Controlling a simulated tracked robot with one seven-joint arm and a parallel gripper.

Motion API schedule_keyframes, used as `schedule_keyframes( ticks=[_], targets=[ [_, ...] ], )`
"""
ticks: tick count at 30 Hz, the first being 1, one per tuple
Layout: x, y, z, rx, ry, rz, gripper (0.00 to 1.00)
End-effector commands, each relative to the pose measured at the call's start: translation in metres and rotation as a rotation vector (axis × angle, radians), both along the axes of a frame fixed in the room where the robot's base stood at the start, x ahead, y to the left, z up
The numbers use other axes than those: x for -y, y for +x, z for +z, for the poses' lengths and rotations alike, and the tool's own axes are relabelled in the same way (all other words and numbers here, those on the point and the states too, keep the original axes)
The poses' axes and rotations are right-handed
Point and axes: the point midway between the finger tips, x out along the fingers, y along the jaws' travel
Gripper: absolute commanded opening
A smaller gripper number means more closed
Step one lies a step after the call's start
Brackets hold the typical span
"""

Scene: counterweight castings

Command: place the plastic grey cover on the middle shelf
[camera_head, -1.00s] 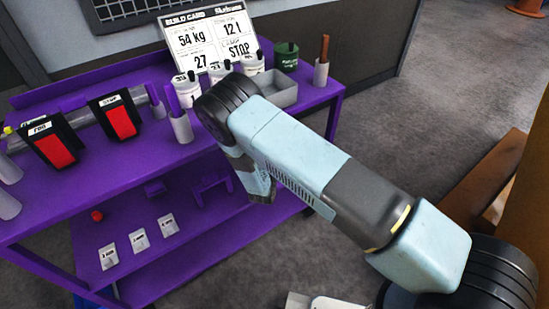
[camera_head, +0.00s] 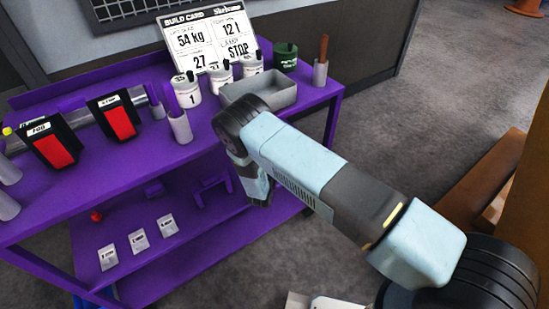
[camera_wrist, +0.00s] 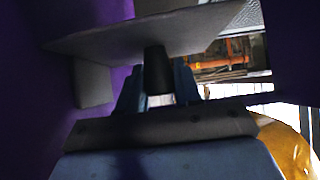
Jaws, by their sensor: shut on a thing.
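In the wrist view my gripper (camera_wrist: 158,88) has its blue fingers shut on a dark knob under a flat grey plate, which looks like the plastic grey cover (camera_wrist: 195,30). The plate spans the upper part of that view, close to purple surfaces. In the head view the cover and my fingers are hidden behind my arm, which bends down at the front right of the purple cart. The shelf (camera_head: 185,235) below the cart's top looks like the middle shelf. It carries several small white cards, a red knob (camera_head: 96,216) and purple brackets.
The cart's top (camera_head: 110,165) holds a grey open tray (camera_head: 285,98), numbered white pots, a green pot (camera_head: 285,56), a build card (camera_head: 210,40) and two black-and-red holders. A brown wooden structure (camera_head: 480,190) stands at the right. Grey floor lies between.

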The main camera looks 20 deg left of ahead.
Motion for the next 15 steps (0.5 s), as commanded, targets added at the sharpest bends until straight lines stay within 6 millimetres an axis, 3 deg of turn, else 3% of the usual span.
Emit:
schedule_keyframes(
  ticks=[1,2,9,15],
  targets=[
    [-0.0002,0.0,-0.0008,0.001,0.0,0.0,0.0],
    [-0.0001,-0.0001,-0.0014,0.0,0.0,0.0,0.35],
    [-0.0001,-0.0001,-0.001,0.0,0.0,0.0,0.58],
    [-0.0001,-0.0001,-0.0009,0.0,0.0,0.0,0.59]
  ],
)
